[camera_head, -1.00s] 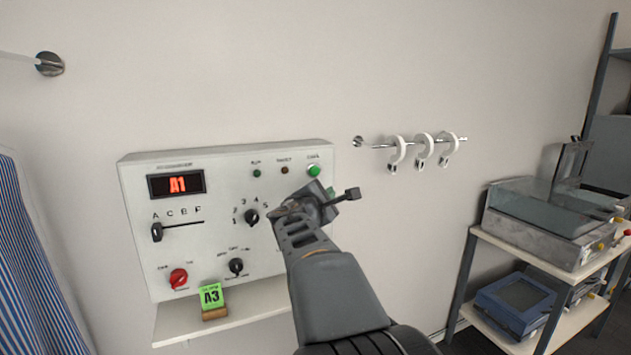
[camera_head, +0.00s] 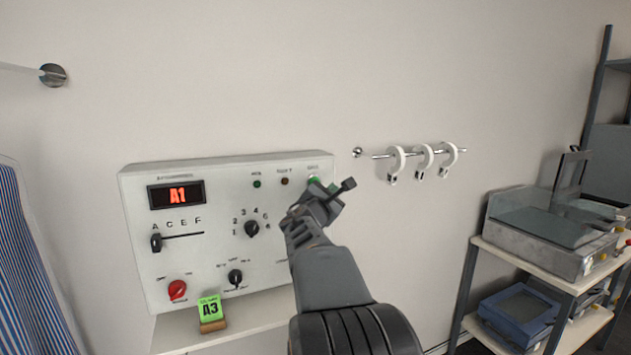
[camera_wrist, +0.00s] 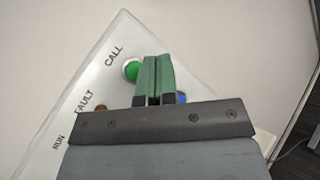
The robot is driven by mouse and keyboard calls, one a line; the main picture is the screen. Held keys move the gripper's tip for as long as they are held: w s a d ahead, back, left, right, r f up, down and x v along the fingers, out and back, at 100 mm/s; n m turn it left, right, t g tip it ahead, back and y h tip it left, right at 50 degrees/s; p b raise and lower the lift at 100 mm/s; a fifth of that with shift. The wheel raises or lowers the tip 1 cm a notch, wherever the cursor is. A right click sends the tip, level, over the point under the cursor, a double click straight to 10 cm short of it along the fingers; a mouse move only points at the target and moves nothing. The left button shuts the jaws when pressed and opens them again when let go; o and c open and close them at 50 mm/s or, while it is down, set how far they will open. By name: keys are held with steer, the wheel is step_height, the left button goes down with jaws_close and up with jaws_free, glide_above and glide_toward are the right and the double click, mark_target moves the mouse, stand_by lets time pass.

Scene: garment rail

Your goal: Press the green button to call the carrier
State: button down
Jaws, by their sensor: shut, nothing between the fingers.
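The green call button (camera_wrist: 131,70) sits under the word CALL on the control panel. I cannot tell whether the fingertips touch the panel. In the head view my gripper (camera_head: 328,190) is at the panel's upper right corner. The white control panel (camera_head: 215,245) has a red display (camera_head: 177,195) reading A1.
A green A3 card (camera_head: 209,309) stands on the shelf (camera_head: 245,320) below the panel. White hooks (camera_head: 423,160) hang on a short rail to the right. A cart (camera_head: 470,290) with trays stands further right. A striped blue cloth (camera_head: 25,270) hangs at left.

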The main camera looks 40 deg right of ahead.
steer(key=w+d+p, duration=0.2)
steer(key=w, duration=0.4)
steer(key=shift+w+d+p, duration=0.2)
steer(key=shift+d+p, duration=0.05)
steer(key=shift+p, duration=0.1)
stand_by(2.0)
steer(key=shift+w+d, duration=0.2)
steer(key=shift+w, duration=0.2)
